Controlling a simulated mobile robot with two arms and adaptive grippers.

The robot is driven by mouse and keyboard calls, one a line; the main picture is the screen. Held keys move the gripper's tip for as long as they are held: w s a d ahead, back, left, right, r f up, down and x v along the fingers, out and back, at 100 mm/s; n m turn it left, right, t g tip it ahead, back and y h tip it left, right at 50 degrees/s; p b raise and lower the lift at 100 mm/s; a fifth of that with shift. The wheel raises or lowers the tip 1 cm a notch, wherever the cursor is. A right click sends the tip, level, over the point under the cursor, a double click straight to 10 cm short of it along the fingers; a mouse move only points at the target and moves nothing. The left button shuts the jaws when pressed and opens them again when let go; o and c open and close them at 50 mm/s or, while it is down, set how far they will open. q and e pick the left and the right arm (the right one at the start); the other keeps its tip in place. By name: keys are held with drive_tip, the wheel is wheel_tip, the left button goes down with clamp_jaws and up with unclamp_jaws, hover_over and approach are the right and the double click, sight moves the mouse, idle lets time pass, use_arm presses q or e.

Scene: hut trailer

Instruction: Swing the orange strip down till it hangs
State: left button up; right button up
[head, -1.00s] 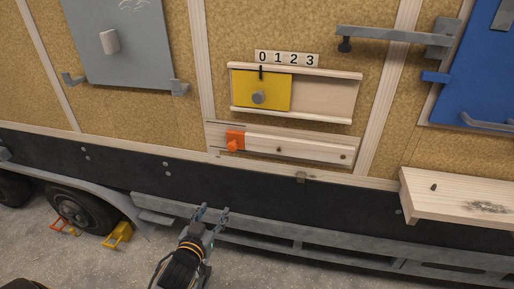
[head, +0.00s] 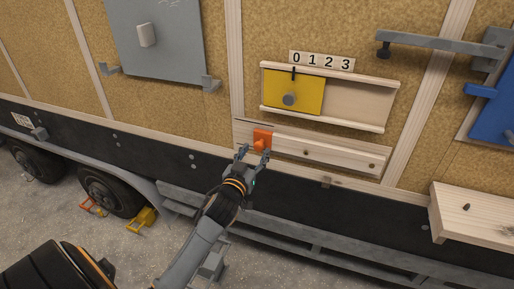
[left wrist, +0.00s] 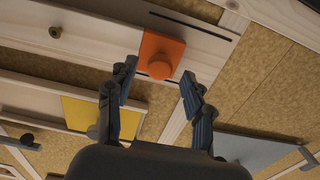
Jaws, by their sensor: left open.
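The orange strip's orange end (head: 262,135) carries a round orange knob (head: 262,145). It sits at the left end of a pale wooden strip (head: 325,157) that lies nearly level along the wall, with two dark dots on it. My left gripper (head: 252,154) is open just below the knob, one finger to each side in the head view. In the left wrist view the orange end (left wrist: 162,46) and its knob lie between and beyond the open fingers (left wrist: 158,70). I cannot tell whether the fingers touch it. My right gripper is out of view.
Above is a yellow sliding panel (head: 294,94) in a wooden frame under a number plate (head: 321,61). A grey bracket arm (head: 430,41) sticks out at upper right. A wooden shelf (head: 480,213) juts out at lower right. Wheels and chocks (head: 142,220) are at lower left.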

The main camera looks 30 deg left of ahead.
use_arm(q)
drive_tip(key=shift+x, duration=1.05)
clamp_jaws()
drive_tip(key=d+f+n+b, duration=0.1)
drive_tip(key=f+n+b, duration=0.1)
drive_tip(key=f+b, duration=0.2)
drive_tip(key=d+f+n+b, duration=0.2)
drive_tip(key=f+b, duration=0.3)
drive_tip(key=f, duration=0.6)
drive_tip(key=shift+w+d+n, duration=0.3)
drive_tip(key=shift+w+n, duration=0.05)
drive_tip(key=shift+n, duration=0.45)
drive_tip(key=shift+f, duration=0.2)
